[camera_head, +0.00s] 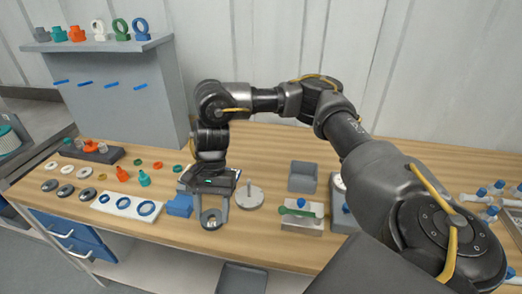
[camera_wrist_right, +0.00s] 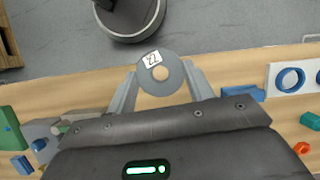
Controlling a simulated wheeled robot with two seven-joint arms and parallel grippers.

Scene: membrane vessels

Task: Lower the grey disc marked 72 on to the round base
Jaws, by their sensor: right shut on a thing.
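The grey disc with a centre hole (camera_head: 211,223) is held between the fingertips of my right gripper (camera_head: 211,214), near the front edge of the bench. In the right wrist view the disc (camera_wrist_right: 174,80) shows its white label, and the gripper's two fingers (camera_wrist_right: 161,82) close on its sides. The round base (camera_head: 249,198), a light grey plate with a short upright pin, stands on the bench just right of the gripper. The disc is apart from it. The base is not clearly seen in the wrist view. My left gripper is not in view.
A blue block (camera_head: 180,206) and a white plate with blue rings (camera_head: 127,205) lie left of the gripper. A grey open box (camera_head: 303,177) and a metal block with a green-handled item (camera_head: 301,217) stand right of the base. Grey and white rings lie far left.

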